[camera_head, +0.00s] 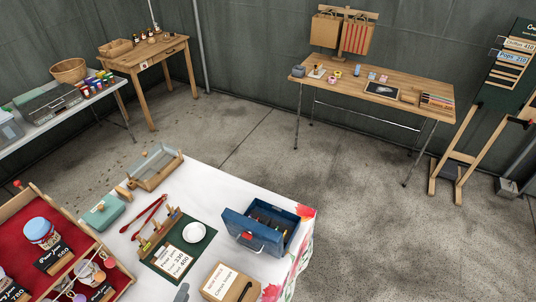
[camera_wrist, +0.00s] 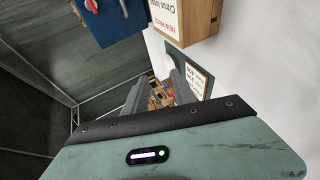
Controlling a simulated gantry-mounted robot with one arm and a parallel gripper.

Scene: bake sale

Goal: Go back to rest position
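My gripper (camera_wrist: 160,90) shows in the wrist view. Its two grey fingers stand apart, with nothing held between them; several small items show in the gap beyond. The green-grey gripper body fills the bottom of that view. A wooden box with a "Citrus loaves" label (camera_wrist: 199,18) is above the fingers, and a blue box (camera_wrist: 110,20) is at the upper left. In the head view a small grey shape at the bottom edge, left of the wooden box (camera_head: 240,288), may be part of my arm; I cannot tell.
The white-clothed table (camera_head: 215,185) carries an open blue cash box (camera_head: 238,231), a white plate (camera_head: 194,232) on a dark green mat (camera_head: 176,270), red tongs (camera_head: 146,213), and a red-lined jar display (camera_head: 20,218). A wooden table (camera_head: 425,107) stands at the back. The concrete floor (camera_head: 365,230) between is clear.

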